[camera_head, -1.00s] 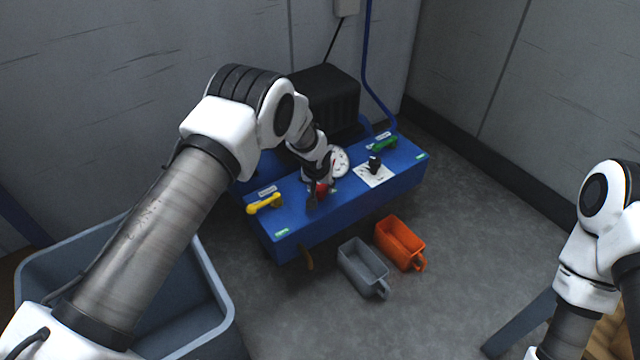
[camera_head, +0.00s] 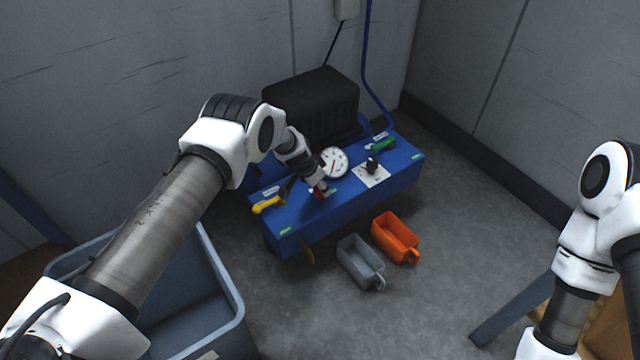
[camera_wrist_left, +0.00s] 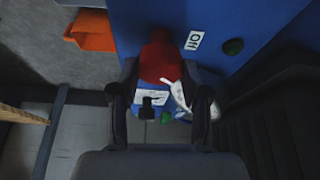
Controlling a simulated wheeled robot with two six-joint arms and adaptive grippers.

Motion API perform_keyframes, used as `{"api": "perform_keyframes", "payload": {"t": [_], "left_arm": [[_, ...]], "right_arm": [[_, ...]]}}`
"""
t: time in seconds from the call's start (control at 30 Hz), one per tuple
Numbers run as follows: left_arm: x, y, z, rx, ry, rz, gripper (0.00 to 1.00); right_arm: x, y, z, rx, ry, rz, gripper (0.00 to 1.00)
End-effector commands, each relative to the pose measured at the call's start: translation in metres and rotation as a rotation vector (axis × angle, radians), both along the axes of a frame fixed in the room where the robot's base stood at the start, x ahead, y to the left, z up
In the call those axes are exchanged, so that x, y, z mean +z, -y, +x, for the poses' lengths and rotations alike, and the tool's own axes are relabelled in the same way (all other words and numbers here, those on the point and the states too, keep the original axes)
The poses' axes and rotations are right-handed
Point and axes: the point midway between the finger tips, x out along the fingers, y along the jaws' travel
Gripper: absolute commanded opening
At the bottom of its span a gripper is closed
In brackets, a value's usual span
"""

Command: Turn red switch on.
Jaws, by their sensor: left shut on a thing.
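The red switch (camera_head: 319,192) sits on the front part of the blue panel (camera_head: 345,205). My left gripper (camera_head: 308,188) reaches down to it from above and partly hides it. In the left wrist view the red switch (camera_wrist_left: 160,58) lies between my two dark fingers, and my left gripper (camera_wrist_left: 160,98) is shut on it.
The panel also carries a yellow handle (camera_head: 266,204), a white gauge (camera_head: 333,162), a black knob (camera_head: 372,164) and a green handle (camera_head: 382,144). A grey bin (camera_head: 360,262) and an orange bin (camera_head: 396,238) are in front. A large grey-blue tub (camera_head: 232,325) stands below my left arm.

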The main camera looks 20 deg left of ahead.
Motion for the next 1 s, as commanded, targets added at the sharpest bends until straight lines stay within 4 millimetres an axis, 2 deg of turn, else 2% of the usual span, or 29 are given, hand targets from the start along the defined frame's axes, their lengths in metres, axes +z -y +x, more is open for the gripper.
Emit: {"api": "perform_keyframes", "payload": {"t": [0.13, 0.7, 1.0], "left_arm": [[-0.006, -0.001, 0.000, -0.137, 0.000, -0.001, 0.11], [-0.008, -0.003, 0.002, -0.659, 0.001, 0.002, 0.11], [-0.005, -0.003, 0.003, -0.828, 0.001, 0.003, 0.11]], "right_arm": [[-0.016, 0.000, 0.000, 0.000, 0.000, 0.000, 0.00], [-0.085, 0.000, 0.000, 0.000, 0.000, 0.000, 0.00], [-0.107, 0.000, 0.000, 0.000, 0.000, 0.000, 0.00]]}}
